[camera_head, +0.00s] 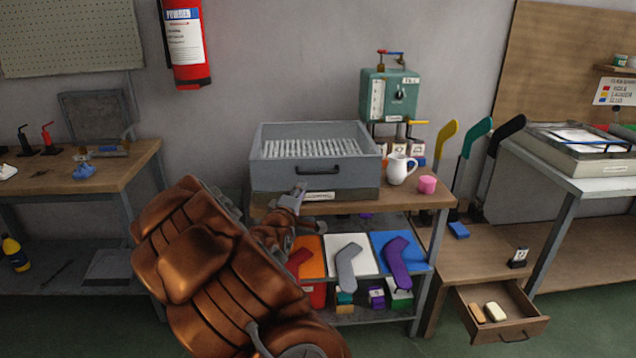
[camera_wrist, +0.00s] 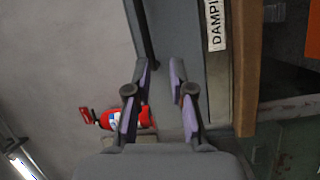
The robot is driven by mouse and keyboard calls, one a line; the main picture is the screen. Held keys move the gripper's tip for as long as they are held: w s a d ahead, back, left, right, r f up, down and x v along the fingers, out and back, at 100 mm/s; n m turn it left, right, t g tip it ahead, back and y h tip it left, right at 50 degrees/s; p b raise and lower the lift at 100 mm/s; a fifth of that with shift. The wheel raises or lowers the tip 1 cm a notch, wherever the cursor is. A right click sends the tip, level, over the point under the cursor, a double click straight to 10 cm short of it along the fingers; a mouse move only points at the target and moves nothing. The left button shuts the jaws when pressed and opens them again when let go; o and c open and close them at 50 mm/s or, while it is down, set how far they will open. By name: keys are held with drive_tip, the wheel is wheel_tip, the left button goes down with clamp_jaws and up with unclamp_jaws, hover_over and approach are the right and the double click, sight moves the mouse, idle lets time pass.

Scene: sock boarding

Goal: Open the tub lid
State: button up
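The grey tub (camera_head: 262,177) stands on the middle wooden bench. Its upper part has raised walls around a white ribbed surface (camera_head: 310,147) and a dark handle (camera_head: 318,169) on the front. I cannot tell where lid and body meet. A white label (camera_head: 319,196) is low on the front; in the wrist view the label (camera_wrist: 213,22) reads "DAMPI". My gripper (camera_head: 300,187) is just in front of the tub, below and left of the handle. In the wrist view my gripper (camera_wrist: 160,66) has its fingers apart with nothing between them. A dark strip (camera_wrist: 138,30) runs beyond the left fingertip.
Colored sock boards (camera_head: 395,262) lie on the shelf below. An open drawer (camera_head: 500,318) juts out at lower right. A fire extinguisher (camera_head: 185,45) hangs on the wall.

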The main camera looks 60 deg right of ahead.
sight(318, 172)
drive_tip(key=shift+n+h, duration=0.4)
drive_tip(key=shift+h, duration=0.5)
drive_tip(key=shift+d+r, duration=0.3)
drive_tip(key=shift+d, duration=1.25)
drive_tip(key=shift+d+r, duration=0.35)
drive_tip(key=shift+d, duration=1.25)
drive_tip(key=shift+d+r, duration=0.3)
drive_tip(key=shift+d, duration=1.25)
clamp_jaws()
